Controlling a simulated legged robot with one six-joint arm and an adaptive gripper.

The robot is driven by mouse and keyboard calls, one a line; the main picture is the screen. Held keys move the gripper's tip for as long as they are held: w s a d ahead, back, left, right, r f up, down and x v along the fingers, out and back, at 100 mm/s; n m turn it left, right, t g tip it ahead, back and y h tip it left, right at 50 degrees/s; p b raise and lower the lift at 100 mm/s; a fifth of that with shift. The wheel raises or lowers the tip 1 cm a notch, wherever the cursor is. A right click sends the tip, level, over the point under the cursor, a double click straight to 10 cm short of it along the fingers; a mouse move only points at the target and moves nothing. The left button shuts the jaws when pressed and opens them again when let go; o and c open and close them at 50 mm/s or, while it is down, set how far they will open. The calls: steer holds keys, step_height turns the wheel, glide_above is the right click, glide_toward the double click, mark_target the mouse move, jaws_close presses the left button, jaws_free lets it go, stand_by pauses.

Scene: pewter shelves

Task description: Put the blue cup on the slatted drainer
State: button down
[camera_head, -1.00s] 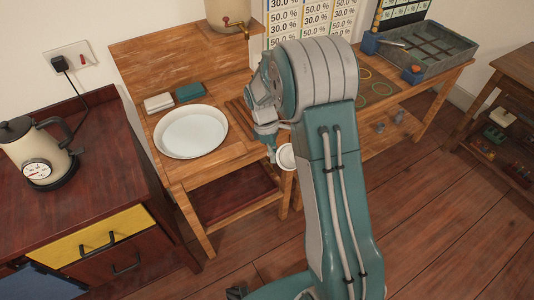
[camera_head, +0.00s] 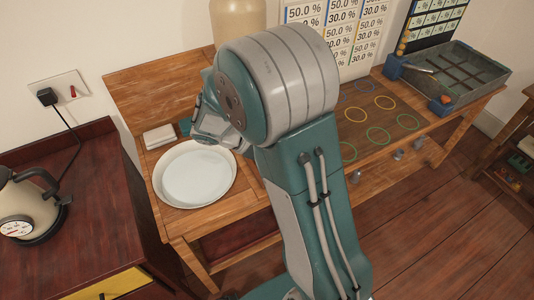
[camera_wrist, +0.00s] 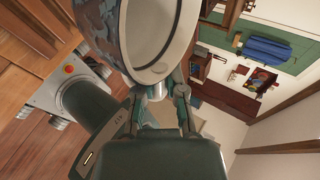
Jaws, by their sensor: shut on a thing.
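The blue cup (camera_wrist: 116,30) fills the top middle of the wrist view, with a mottled blue-grey outside and a pale inside. My gripper (camera_wrist: 160,98) is shut on it, with a finger on each side near its lower end. In the head view my arm hides the cup and the fingertips. The slatted drainer is hidden behind my arm in the head view. Brown wooden slats (camera_wrist: 38,28) show at the upper left of the wrist view; I cannot tell for sure that they are the drainer.
A round white basin (camera_head: 195,178) sits on the wooden stand left of my arm. A white folded cloth (camera_head: 159,137) and a green block (camera_head: 185,127) lie behind it. A kettle (camera_head: 32,205) stands at far left. A grey tray (camera_head: 470,80) is at the right.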

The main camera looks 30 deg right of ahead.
steer(key=shift+w+n+t, duration=0.2)
steer(key=shift+n+t, duration=0.1)
steer(key=shift+f, duration=2.35)
steer(key=shift+a+f, duration=0.1)
steer(key=shift+f, duration=1.65)
steer(key=c, duration=0.6)
jaws_free()
steer(key=shift+c, duration=0.2)
steer(key=v, duration=1.2)
steer(key=shift+a+f, duration=0.25)
